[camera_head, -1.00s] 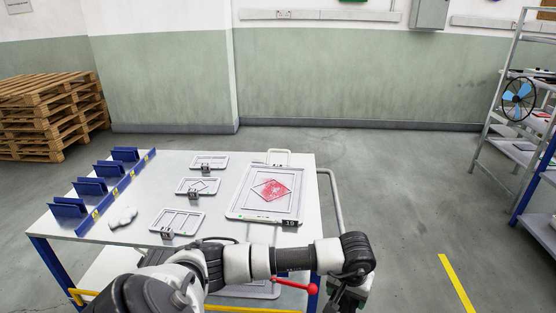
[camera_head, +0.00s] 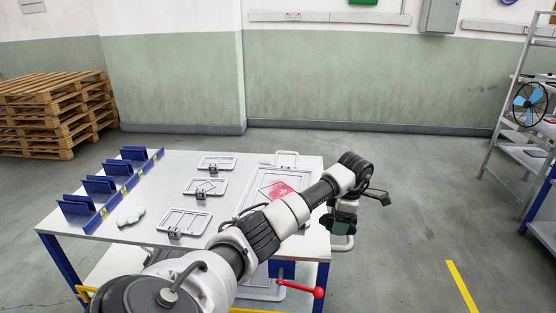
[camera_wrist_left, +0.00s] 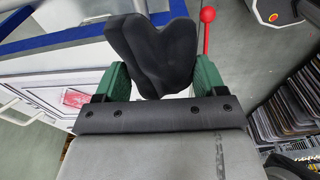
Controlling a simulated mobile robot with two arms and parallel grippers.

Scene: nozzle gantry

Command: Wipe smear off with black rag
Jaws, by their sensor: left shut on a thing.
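A red smear (camera_head: 281,189) lies on the diamond-marked panel of the large grey tray (camera_head: 240,208), on the right part of the table. My arm hides part of the tray. The smear also shows at the left of the left wrist view (camera_wrist_left: 75,98). My left gripper (camera_head: 343,222) hangs just off the table's right edge, to the right of the tray and apart from the smear. In the left wrist view its green fingers (camera_wrist_left: 161,78) are shut on the folded black rag (camera_wrist_left: 160,45). My right gripper is not in view.
The white table (camera_head: 150,170) carries blue racks (camera_head: 100,184), a white crumpled cloth (camera_head: 130,214) and several small trays (camera_head: 205,187). A red-knobbed lever (camera_head: 318,292) sticks out at the front right. Floor to the right is free.

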